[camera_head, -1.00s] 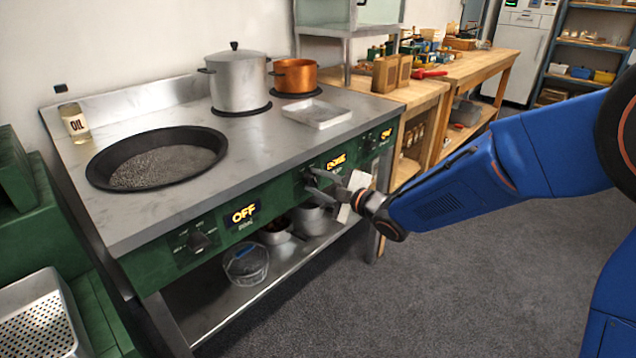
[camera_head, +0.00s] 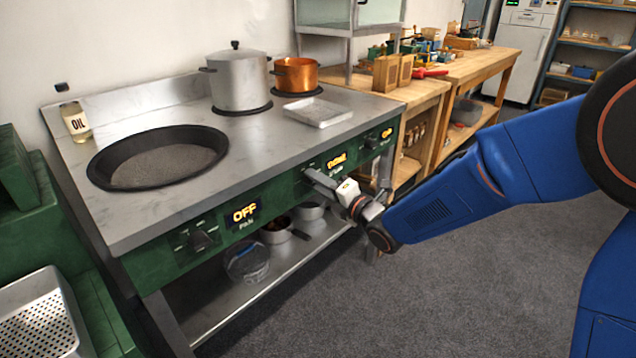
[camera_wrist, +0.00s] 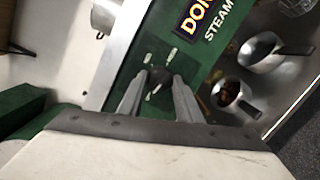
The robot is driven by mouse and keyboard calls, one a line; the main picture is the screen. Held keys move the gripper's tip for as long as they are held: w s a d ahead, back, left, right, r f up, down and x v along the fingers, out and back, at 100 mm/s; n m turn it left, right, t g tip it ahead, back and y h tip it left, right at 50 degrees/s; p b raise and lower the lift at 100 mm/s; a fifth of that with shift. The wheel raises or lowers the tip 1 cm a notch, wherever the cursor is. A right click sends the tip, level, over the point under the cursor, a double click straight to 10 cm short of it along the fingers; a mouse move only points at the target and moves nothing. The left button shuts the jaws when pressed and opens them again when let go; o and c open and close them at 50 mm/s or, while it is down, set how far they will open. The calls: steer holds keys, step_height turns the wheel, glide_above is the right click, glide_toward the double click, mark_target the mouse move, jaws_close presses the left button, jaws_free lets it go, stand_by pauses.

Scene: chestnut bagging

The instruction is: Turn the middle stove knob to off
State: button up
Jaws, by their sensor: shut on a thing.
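The middle stove knob (camera_wrist: 158,75) is dark and sits on the green front panel (camera_wrist: 146,58) between white tick marks. In the wrist view its lit display (camera_wrist: 197,13) reads DON, cut off by the frame edge, with STEAM below. The same display (camera_head: 337,161) shows yellow letters in the head view. My gripper (camera_wrist: 158,80) is shut on the knob, one finger on each side. In the head view my gripper (camera_head: 313,178) reaches the panel and hides the knob. The knob's exact pointing direction is hard to tell.
A right display (camera_head: 386,133) is lit. A wide black pan (camera_head: 157,158), a steel pot (camera_head: 239,80), a copper pot (camera_head: 296,75) and a tray (camera_head: 319,112) stand on top. Pans lie on the shelf below.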

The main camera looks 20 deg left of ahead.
steer(key=shift+s+f+n, duration=0.1)
steer(key=shift+f+n, duration=0.05)
steer(key=shift+n, duration=0.95)
steer(key=o, duration=1)
steer(key=shift+o, duration=0.2)
